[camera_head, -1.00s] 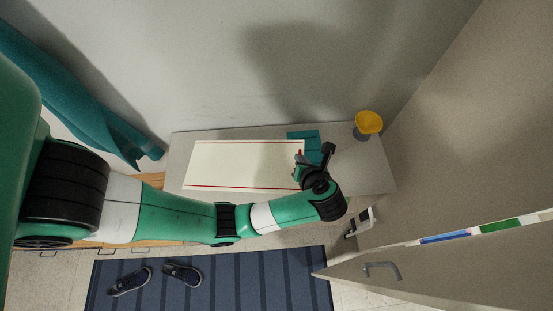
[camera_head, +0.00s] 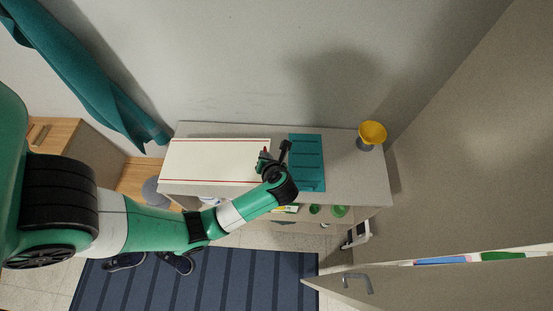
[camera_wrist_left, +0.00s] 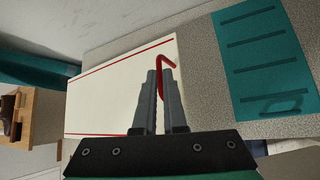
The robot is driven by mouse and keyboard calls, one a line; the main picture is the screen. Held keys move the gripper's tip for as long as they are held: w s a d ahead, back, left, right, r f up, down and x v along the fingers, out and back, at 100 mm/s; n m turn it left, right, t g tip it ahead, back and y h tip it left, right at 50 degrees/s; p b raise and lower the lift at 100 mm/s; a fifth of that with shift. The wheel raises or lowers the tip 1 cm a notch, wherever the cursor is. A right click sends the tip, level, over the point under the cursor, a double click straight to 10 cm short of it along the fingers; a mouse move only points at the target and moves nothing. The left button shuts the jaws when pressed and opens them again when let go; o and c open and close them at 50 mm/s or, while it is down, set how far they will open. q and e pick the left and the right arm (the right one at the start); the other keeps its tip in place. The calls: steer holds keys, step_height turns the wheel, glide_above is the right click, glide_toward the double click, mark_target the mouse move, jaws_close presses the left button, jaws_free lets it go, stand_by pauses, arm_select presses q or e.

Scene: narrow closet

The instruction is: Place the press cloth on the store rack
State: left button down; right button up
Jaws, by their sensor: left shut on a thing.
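A flat cream sheet with red lines near its edges, which looks like the press cloth (camera_head: 215,160), lies on the left part of the grey table top. It also shows in the left wrist view (camera_wrist_left: 112,85). My left gripper (camera_head: 265,163) is at its right end. In the wrist view its fingers (camera_wrist_left: 161,75) are closed around a red hooked piece that appears to belong to the cloth. A teal slotted panel, perhaps the store rack (camera_head: 306,160), lies to the right, apart from the cloth. My right gripper is not in view.
Green items (camera_head: 340,211) sit below the front edge. A door (camera_head: 430,285) with a handle stands at the right. A teal curtain (camera_head: 90,75) hangs left. Shoes lie on the striped rug (camera_head: 230,285).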

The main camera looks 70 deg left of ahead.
arm_select(q)
steer(key=w+f+b, duration=0.1)
steer(key=f, duration=0.2)
steer(key=w+a+f+b, duration=0.1)
steer(key=w+f, duration=0.1)
steer(key=f, duration=0.1)
steer(key=w+a+f+b, duration=0.1)
steer(key=f, duration=0.2)
steer(key=shift+w+a+f, duration=0.1)
steer(key=shift+w, duration=0.3)
steer(key=c, duration=1)
jaws_free()
steer(key=p+v, duration=0.2)
steer(key=v, duration=1)
